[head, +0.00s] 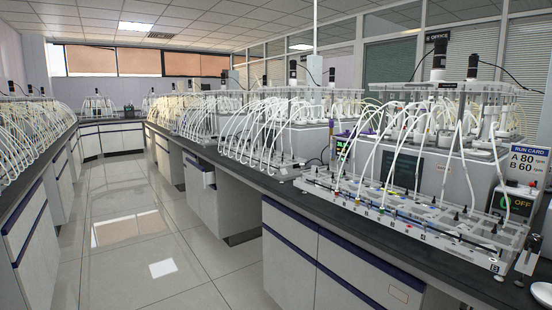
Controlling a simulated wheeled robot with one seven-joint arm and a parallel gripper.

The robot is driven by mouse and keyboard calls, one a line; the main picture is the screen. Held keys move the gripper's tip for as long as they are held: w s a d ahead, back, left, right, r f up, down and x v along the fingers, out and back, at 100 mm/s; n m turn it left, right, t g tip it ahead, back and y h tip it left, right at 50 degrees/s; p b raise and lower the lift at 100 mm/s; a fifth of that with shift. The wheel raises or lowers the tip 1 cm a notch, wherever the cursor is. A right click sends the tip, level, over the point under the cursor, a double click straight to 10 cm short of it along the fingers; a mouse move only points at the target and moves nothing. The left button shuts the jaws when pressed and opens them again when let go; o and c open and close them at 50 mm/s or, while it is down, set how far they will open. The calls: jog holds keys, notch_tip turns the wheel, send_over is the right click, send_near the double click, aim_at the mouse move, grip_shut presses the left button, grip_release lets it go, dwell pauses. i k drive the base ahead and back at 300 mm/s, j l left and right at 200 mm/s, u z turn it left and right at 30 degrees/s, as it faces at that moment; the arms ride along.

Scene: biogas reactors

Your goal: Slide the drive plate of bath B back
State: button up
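The nearest water bath (400,170) stands on the bench at the right, a grey box with white tubes arching from its top. A clear plate (455,88) spans its top, with black-capped motors (439,57) standing up from it. I cannot read a bath letter there, so I cannot tell whether this is bath B or which part is its drive plate. Another bath (290,135) with similar tubes stands farther along the bench. My gripper is not in view.
A clear rack (400,210) with coloured fittings lies along the bench front. A run card (527,168) reads A 80 rpm, B 60 rpm, above a box with a green OFF display (522,204). A white dish (542,293) lies at lower right. The tiled aisle (140,240) is clear.

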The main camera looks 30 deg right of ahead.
aim_at(438, 74)
jog(key=i+z, duration=0.25)
jog(key=z, duration=0.15)
jog(key=i+z, duration=0.4)
jog(key=i+j+z, duration=0.1)
jog(key=z, duration=0.3)
